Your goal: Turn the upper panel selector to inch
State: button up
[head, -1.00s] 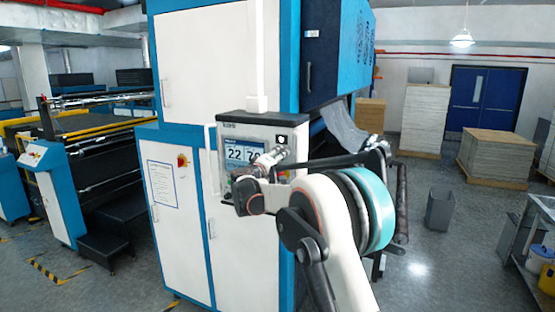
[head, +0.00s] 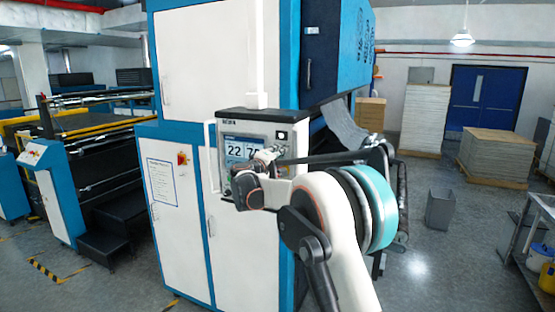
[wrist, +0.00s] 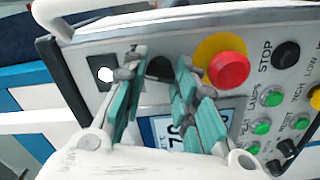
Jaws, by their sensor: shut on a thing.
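The panel (head: 230,130), with its lit screen (head: 240,149), stands on the white and blue machine. In the wrist view it appears turned on its side. The black selector knob (wrist: 160,68) sits between a white round dial (wrist: 105,75) and the red emergency stop (wrist: 228,70) on a yellow ring. My gripper (wrist: 156,66) has its teal fingers on either side of this knob, shut on it. The fingers hide the knob's sides and part of the screen (wrist: 165,130). Which way the knob points is not clear.
A black STOP button (wrist: 287,53), several green buttons (wrist: 272,98) and a small black knob (wrist: 287,147) lie close by on the panel. A white handle rail (head: 212,160) runs along its left side. Open floor (head: 420,265) lies to the right.

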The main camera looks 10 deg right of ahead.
jog(key=shift+f+n+b, duration=0.1)
jog(key=shift+n+b, duration=2.25)
jog(key=shift+n, duration=2.55)
jog(key=o, duration=1)
jog(key=shift+o, duration=0.2)
jog(key=v, duration=1.2)
